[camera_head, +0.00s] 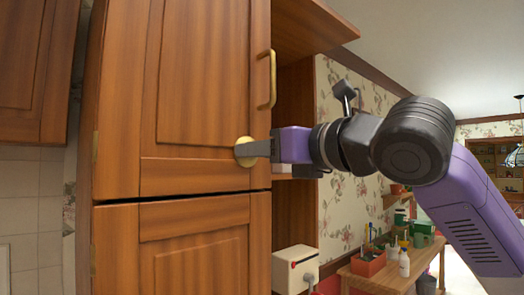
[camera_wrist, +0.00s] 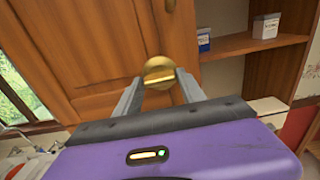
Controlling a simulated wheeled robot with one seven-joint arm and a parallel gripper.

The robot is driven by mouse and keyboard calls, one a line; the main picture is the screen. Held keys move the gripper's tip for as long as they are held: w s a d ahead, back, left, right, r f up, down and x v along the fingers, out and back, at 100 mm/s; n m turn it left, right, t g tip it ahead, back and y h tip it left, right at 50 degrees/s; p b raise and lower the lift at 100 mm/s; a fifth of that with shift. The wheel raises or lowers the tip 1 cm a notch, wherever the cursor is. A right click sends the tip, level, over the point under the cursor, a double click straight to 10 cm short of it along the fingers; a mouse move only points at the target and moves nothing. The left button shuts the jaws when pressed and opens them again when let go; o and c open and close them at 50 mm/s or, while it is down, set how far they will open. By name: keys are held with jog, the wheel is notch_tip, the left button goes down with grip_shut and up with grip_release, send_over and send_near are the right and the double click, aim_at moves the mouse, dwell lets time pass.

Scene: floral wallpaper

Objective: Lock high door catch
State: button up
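The door catch is a round brass knob (camera_head: 244,151) low on the upper wooden cabinet door (camera_head: 201,75), near its right edge. In the wrist view the brass catch (camera_wrist: 159,73) shows a bright slot or bar across its face, lying nearly level. My gripper (camera_head: 250,149) reaches in from the right, its fingers in front of the catch. In the wrist view my gripper (camera_wrist: 158,82) has its two fingers apart, one on each side of the catch's lower part. I cannot tell whether either finger touches it. The upper door looks closed.
A brass handle (camera_head: 266,80) sits above the catch. A lower cabinet door (camera_head: 180,250) is beneath. Open shelves (camera_wrist: 250,45) with small containers are to the right. A wooden table (camera_head: 385,275) with pots and bottles stands farther right, by the floral wall.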

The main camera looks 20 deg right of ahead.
jog(key=c, duration=0.5)
jog(key=shift+c, duration=0.2)
jog(key=m+b, duration=0.1)
jog(key=m, duration=1.7)
jog(key=shift+m, duration=0.5)
